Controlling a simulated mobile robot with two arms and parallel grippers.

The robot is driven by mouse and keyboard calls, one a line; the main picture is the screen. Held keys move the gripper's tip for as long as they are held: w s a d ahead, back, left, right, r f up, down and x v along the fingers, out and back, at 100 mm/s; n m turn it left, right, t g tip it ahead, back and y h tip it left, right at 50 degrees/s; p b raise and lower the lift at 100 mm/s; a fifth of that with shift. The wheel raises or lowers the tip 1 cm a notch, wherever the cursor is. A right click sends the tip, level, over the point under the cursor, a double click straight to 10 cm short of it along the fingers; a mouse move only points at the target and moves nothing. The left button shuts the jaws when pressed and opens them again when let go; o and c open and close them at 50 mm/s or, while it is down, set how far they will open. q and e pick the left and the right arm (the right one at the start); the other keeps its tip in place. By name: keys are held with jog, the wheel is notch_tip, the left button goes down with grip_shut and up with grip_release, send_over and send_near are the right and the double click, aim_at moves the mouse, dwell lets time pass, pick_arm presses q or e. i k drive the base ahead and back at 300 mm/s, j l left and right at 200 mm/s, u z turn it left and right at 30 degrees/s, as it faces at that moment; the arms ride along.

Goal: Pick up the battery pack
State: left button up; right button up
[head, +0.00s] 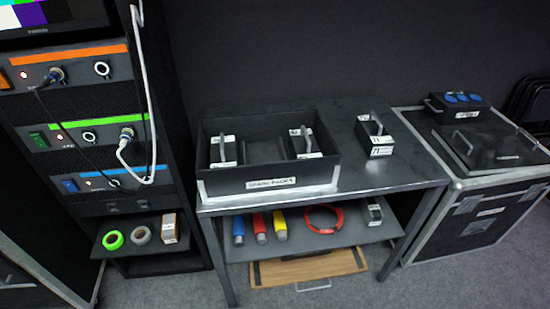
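Several similar dark packs with handles and white labels are in the head view; I cannot tell from the small labels which is the battery pack. One pack (376,138) stands by itself on the grey table, right of the dark box. Two more, a left one (222,152) and a right one (306,144), stand inside the open box (222,185), whose front label seems to read "SPARE PACKS". A smaller labelled item (374,212) is on the shelf under the table. Neither of my grippers is in view.
A rack (85,110) with cabled units stands left. The table's lower shelf (345,236) holds coloured cylinders (260,228) and a red cable ring (324,218). A flight case (480,205) with a blue-socketed box (459,103) stands right. The table top right of the lone pack is clear.

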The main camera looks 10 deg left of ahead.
aim_at(377, 143)
jog(key=i+l, duration=0.35)
jog(key=l, duration=0.3)
jog(key=i+l+u, duration=0.1)
jog(key=i+l, duration=0.1)
jog(key=l, duration=0.1)
